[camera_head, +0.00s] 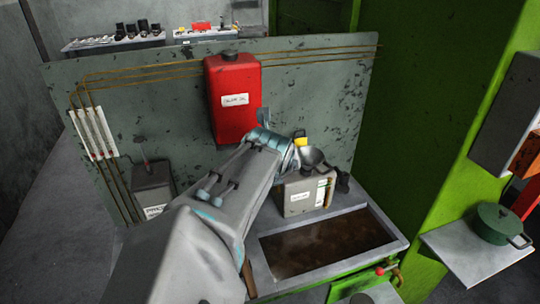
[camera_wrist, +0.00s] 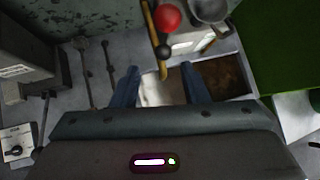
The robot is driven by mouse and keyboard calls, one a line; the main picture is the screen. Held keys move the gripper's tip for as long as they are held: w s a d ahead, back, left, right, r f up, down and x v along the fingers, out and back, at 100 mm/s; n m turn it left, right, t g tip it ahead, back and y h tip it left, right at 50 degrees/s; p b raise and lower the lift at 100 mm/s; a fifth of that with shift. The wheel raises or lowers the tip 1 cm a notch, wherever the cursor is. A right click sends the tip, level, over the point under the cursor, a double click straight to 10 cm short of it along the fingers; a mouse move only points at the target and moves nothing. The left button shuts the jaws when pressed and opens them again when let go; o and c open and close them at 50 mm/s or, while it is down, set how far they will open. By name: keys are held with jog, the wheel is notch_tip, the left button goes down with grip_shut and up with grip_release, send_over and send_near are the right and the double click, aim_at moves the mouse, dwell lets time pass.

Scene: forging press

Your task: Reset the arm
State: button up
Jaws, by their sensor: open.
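My arm (camera_head: 225,195) reaches from the bottom left up toward the back panel. Its end is in front of the panel, beside a grey canister, and its fingers are hard to make out in the head view. In the wrist view my gripper (camera_wrist: 160,88) has two blue fingers set well apart, with nothing between them. The worktop and part of a brown-filled trough (camera_head: 397,246) show beyond the fingers. The trough also shows in the wrist view (camera_wrist: 222,75), on the right.
A red container (camera_head: 234,100) hangs on the panel (camera_head: 330,95). A grey canister (camera_head: 297,197) with a funnel (camera_head: 312,156) stands close to my arm's end. A dark box (camera_head: 152,185) stands left. A green pot (camera_head: 495,224) sits on a shelf right. A red knob (camera_wrist: 167,17) shows above my fingers.

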jog(key=shift+d, duration=0.1)
jog(key=s+d+f+n+g+y+b, duration=0.2)
jog(key=s+f+n+g, duration=0.1)
jog(key=s+f+n, duration=0.25)
jog(key=s+d+f+n+g+y+b, duration=0.1)
jog(key=s+d+f+n+g, duration=0.15)
jog(key=s+f+n, duration=0.35)
jog(key=s+d+r+n+h+b, duration=0.1)
jog(key=s+d+n, duration=0.3)
jog(key=n, duration=0.7)
jog(key=s+d+r+n+h+b, duration=0.1)
jog(key=s+d+n, duration=0.3)
jog(key=n, duration=0.7)
jog(key=shift+d+r, duration=0.35)
jog(key=shift+r, duration=0.15)
